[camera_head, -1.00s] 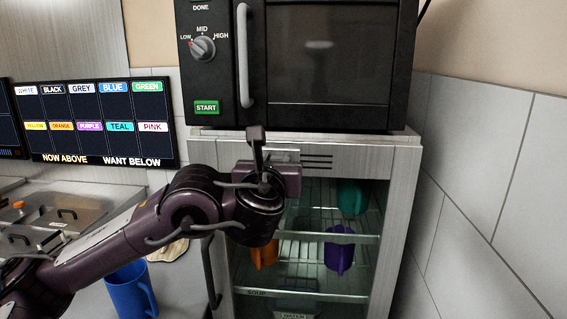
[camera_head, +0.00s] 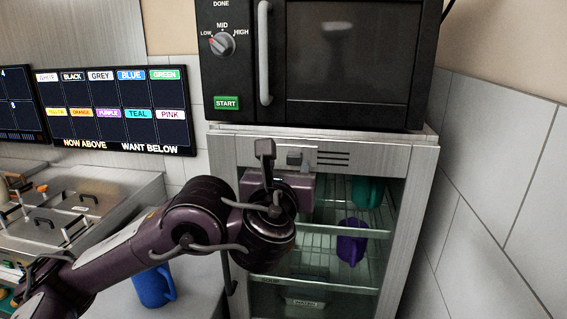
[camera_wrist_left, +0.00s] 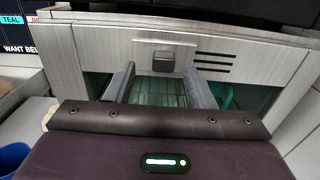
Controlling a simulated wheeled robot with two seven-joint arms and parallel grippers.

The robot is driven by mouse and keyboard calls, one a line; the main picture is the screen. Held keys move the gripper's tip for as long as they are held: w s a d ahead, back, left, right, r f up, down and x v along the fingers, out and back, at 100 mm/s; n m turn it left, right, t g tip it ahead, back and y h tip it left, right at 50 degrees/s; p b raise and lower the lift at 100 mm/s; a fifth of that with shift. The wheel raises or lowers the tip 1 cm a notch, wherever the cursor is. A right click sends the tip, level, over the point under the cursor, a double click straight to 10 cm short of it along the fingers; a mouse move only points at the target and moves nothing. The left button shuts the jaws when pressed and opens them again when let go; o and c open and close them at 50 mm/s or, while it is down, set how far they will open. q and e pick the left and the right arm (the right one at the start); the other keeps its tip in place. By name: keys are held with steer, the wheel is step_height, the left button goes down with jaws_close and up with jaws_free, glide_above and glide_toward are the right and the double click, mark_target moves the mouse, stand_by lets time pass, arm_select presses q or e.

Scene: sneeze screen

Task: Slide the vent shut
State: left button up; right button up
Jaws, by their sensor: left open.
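The vent is a set of dark horizontal slots (camera_head: 333,158) in the metal panel above the cabinet's glass front. A small dark square knob (camera_head: 295,157) sits on a plate just left of the slots. In the left wrist view the knob (camera_wrist_left: 163,62) stands ahead, with the slots (camera_wrist_left: 213,62) to its right. My left gripper (camera_head: 283,163) is in front of the panel, just below the knob. In the left wrist view its two fingers (camera_wrist_left: 160,85) are spread apart with nothing between them, and the knob appears beyond their tips. My right gripper is not in view.
A black oven (camera_head: 345,60) stands on top of the cabinet (camera_head: 408,215). Inside the cabinet are a teal mug (camera_head: 368,192) and a purple mug (camera_head: 352,240). A blue mug (camera_head: 153,288) stands on the counter at lower left. A tiled wall (camera_head: 480,190) is close on the right.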

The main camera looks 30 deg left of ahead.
arm_select(q)
steer(key=p+v, duration=0.1)
steer(key=v, duration=0.2)
stand_by(0.5)
